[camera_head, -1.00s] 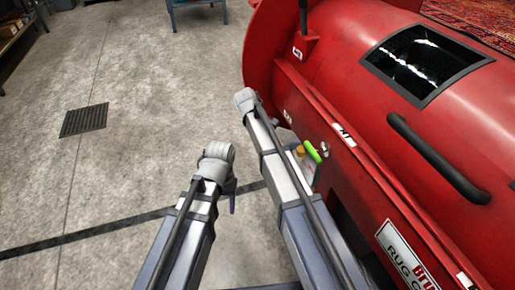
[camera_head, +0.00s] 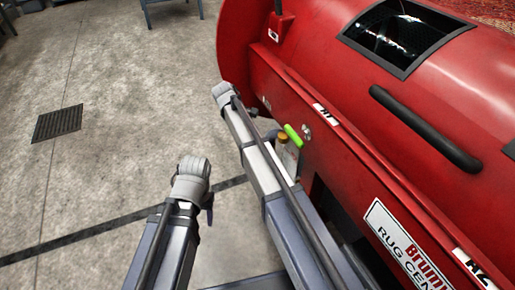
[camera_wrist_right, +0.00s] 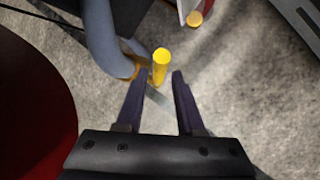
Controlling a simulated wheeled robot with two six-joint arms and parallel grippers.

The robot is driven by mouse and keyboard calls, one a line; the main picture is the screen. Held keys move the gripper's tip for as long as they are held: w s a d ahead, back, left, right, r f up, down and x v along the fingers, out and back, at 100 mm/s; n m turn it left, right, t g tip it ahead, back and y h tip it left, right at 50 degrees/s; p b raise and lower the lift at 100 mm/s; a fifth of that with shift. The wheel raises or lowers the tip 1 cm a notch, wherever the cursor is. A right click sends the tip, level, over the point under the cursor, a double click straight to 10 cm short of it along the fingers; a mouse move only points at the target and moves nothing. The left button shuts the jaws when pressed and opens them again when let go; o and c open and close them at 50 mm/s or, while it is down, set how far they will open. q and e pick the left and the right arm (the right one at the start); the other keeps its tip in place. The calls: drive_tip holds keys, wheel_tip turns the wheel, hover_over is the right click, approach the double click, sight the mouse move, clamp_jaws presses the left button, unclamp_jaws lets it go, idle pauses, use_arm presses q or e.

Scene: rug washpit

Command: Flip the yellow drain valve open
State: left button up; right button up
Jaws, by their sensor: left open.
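The yellow drain valve handle (camera_wrist_right: 160,66) shows in the right wrist view as a short upright yellow bar beside a grey curved pipe (camera_wrist_right: 101,40) with a yellowish fitting. My right gripper (camera_wrist_right: 158,76) is open, with the handle between and just beyond its fingertips; I cannot tell whether they touch. In the head view the valve cannot be made out, and my right arm hides the floor side of the machine. My left gripper (camera_head: 209,208) is open and mostly hidden behind its own wrist, low over the floor, apart from the machine.
The large red rug machine (camera_head: 330,95) fills the right side. A bright green handle (camera_head: 293,135) and a bottle with an orange-yellow cap (camera_head: 283,138) are beside my right arm. A floor grate (camera_head: 57,123) lies at left, amid clear concrete.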

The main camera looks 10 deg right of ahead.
drive_tip(key=b+x, duration=0.1)
drive_tip(key=x, duration=0.1)
drive_tip(key=shift+d+f, duration=0.1)
drive_tip(key=shift+f, duration=0.2)
clamp_jaws()
idle(1.3)
